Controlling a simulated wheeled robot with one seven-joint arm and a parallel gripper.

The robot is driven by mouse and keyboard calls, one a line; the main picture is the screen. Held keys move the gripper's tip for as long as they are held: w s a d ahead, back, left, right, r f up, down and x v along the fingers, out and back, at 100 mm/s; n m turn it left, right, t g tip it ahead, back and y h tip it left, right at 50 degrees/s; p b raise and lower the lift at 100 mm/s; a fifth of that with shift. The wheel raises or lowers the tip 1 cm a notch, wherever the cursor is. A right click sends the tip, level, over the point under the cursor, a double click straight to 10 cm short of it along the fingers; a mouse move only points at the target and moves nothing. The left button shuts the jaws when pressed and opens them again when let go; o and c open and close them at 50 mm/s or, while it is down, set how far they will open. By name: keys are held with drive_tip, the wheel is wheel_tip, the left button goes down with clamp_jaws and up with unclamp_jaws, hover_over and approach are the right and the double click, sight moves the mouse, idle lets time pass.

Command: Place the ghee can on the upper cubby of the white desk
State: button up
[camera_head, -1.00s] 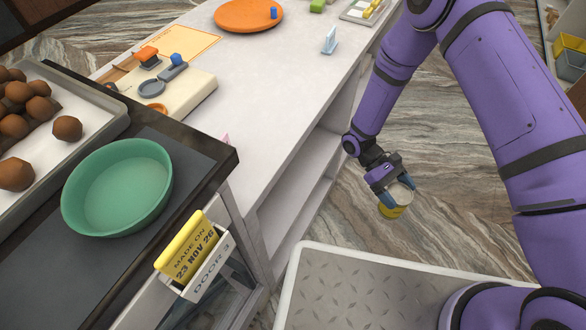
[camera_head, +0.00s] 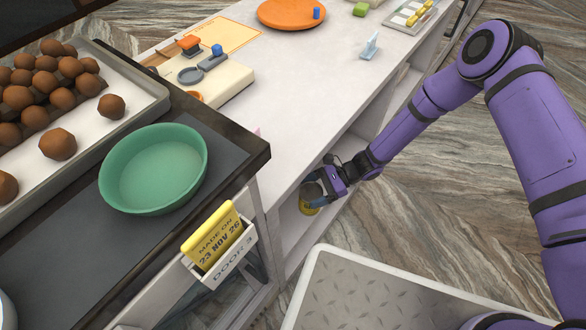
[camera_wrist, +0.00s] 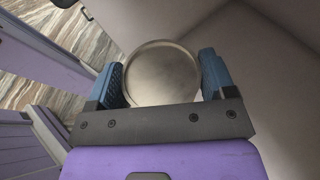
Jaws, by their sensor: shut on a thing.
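The ghee can (camera_head: 309,208) is a small round can with a yellow side. In the wrist view its pale metal lid (camera_wrist: 162,74) sits between the two blue fingers. My gripper (camera_head: 315,190) is shut on the can; it also shows in the wrist view (camera_wrist: 162,78). The white desk (camera_head: 290,105) runs from front to back, with open cubbies in its right side. The can is at the mouth of the near upper cubby (camera_head: 294,225), partly under the desk top. Whether the can touches the cubby floor cannot be told.
On the desk top are an orange plate (camera_head: 290,14), a small light-blue stand (camera_head: 370,46) and a cream board (camera_head: 222,82). At left a dark counter holds a green bowl (camera_head: 153,168) and a tray of brown balls (camera_head: 125,130).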

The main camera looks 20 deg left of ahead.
drive_tip(key=w+a+f+m+t+y, duration=0.1)
drive_tip(key=a+f+m+t, duration=0.1)
drive_tip(key=w+a+f+m+t+y, duration=0.1)
drive_tip(key=w+a+f+m+t, duration=0.1)
drive_tip(key=t, duration=0.1)
drive_tip(key=shift+w+m+y, duration=0.1)
drive_tip(key=shift+m+y, duration=0.2)
drive_tip(key=shift+w+a+f+m+t+y, duration=0.1)
drive_tip(key=shift+w+a+f+m+t, duration=0.7)
drive_tip(key=shift+w+a+f, duration=1.4)
drive_tip(key=shift+w+a+f+m+t+y, duration=0.1)
drive_tip(key=shift+w+a+f+m+t, duration=0.75)
drive_tip(key=shift+a, duration=2.35)
drive_tip(key=shift+w+a+f+m+t+y, duration=0.1)
drive_tip(key=shift+w+a+f+m+t, duration=0.35)
drive_tip(key=shift+w+a+f+t, duration=1.05)
drive_tip(key=shift+a+f+g, duration=0.3)
drive_tip(key=shift+a, duration=0.3)
drive_tip(key=shift+a+f+g, duration=0.25)
drive_tip(key=shift+a+f, duration=0.05)
drive_tip(key=shift+a, duration=0.3)
drive_tip(key=o, duration=1.4)
drive_tip(key=shift+f, duration=0.15)
